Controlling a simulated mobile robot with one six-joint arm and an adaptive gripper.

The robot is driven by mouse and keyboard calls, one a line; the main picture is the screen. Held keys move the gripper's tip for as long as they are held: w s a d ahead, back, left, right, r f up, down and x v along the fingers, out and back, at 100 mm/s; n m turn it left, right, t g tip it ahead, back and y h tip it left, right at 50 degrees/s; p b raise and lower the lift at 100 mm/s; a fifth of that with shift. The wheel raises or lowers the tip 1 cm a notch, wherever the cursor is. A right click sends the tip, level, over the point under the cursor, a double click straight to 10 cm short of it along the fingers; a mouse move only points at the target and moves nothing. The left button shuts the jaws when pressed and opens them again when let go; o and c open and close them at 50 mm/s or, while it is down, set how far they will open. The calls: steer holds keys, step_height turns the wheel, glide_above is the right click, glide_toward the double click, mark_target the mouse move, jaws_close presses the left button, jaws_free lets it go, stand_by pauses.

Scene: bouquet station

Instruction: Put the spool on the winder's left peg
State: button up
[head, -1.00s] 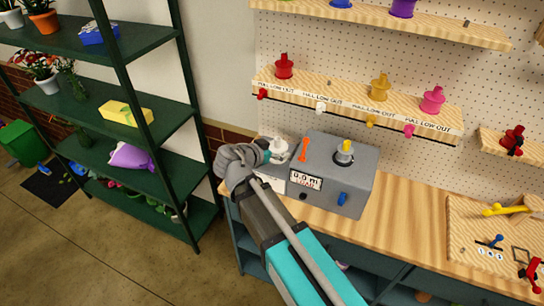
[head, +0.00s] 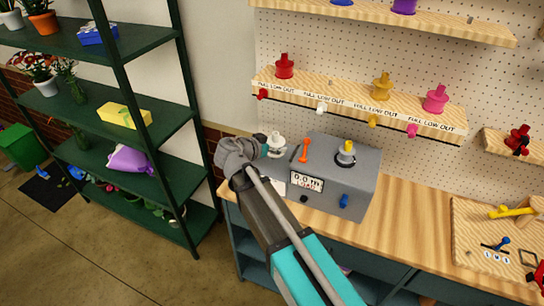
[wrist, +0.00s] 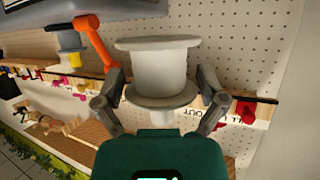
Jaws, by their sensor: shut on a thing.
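My gripper (head: 265,148) is shut on a white spool (head: 277,142), which looks roughly upright above the bench, beside the winder. In the wrist view the white spool (wrist: 157,80) sits between the two fingers, with its wide flanges showing. The winder (head: 345,165) is a grey box with a display, an orange lever (head: 304,150) and a peg bearing a yellow and white piece (head: 346,152). A thin dark upright part (head: 294,152) shows between the spool and the lever; I cannot tell whether it is the left peg.
A shelf (head: 360,103) with red, yellow and pink spools hangs behind on the pegboard. A green rack (head: 110,105) with plants stands at left. A board with tools (head: 500,240) lies at the right. The bench top (head: 405,215) right of the winder is clear.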

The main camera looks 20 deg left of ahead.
steer(key=w+a+f+b, duration=0.1)
steer(key=w+f+b, duration=0.1)
steer(key=w+a+f+b, duration=0.1)
steer(key=w+f, duration=0.1)
steer(key=w+a+f+b, duration=0.1)
steer(key=w+f+b, duration=0.1)
steer(key=shift+b, duration=0.3)
steer(key=shift+f, duration=0.1)
steer(key=shift+w+a+f+b, duration=0.2)
steer(key=shift+w+f+b, duration=0.25)
steer(key=shift+f+b, duration=1.55)
steer(key=shift+b, duration=0.05)
steer(key=shift+f, duration=0.1)
steer(key=o, duration=0.8)
steer(key=shift+r, duration=0.2)
